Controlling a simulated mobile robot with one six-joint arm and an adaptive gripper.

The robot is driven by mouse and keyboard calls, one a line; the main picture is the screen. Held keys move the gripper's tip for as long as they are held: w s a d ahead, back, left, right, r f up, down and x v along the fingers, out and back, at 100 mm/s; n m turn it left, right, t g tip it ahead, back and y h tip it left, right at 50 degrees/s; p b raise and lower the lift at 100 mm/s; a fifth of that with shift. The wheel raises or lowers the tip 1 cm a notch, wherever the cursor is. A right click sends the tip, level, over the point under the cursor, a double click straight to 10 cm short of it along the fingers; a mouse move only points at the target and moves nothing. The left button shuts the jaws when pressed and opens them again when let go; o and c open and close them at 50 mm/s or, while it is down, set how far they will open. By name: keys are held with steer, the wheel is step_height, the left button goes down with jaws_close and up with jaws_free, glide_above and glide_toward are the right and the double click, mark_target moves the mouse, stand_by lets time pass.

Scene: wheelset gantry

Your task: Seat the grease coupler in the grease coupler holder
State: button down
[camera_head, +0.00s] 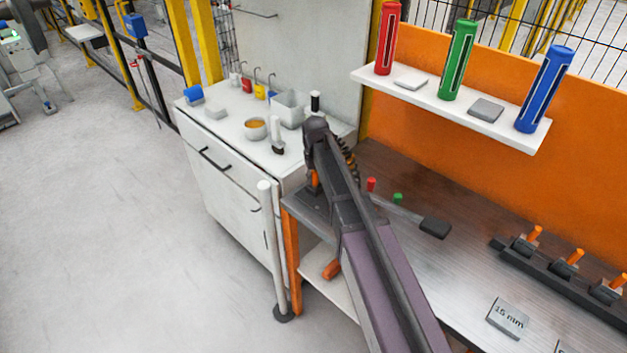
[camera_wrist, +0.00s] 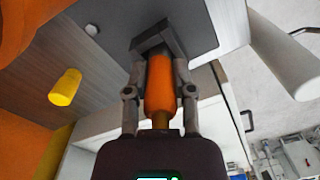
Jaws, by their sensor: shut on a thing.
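My gripper (camera_wrist: 160,82) is shut on an orange cylindrical piece with a brass-coloured end, which I take to be the grease coupler (camera_wrist: 161,92). The piece lies between the two fingers. Its far end meets a dark square block (camera_wrist: 152,38), perhaps the holder, on a grey plate (camera_wrist: 204,38). I cannot tell whether the piece is seated in the block or only against it. In the head view a bit of orange (camera_head: 315,178) shows by the end of my arm, above the bench's left corner. My arm hides most of the gripper there.
A yellow cylinder (camera_wrist: 65,87) stands nearby in the wrist view. A white post (camera_head: 265,220) and white cabinet (camera_head: 225,175) stand left of the bench (camera_head: 440,270). Red (camera_head: 371,184) and green (camera_head: 397,198) caps stand right of my arm. A shelf (camera_head: 455,105) overhangs the back.

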steer(key=shift+f, duration=0.15)
steer(key=shift+c, duration=2.3)
jaws_free()
step_height(320, 180, up, 12)
steer(key=p, duration=1.2)
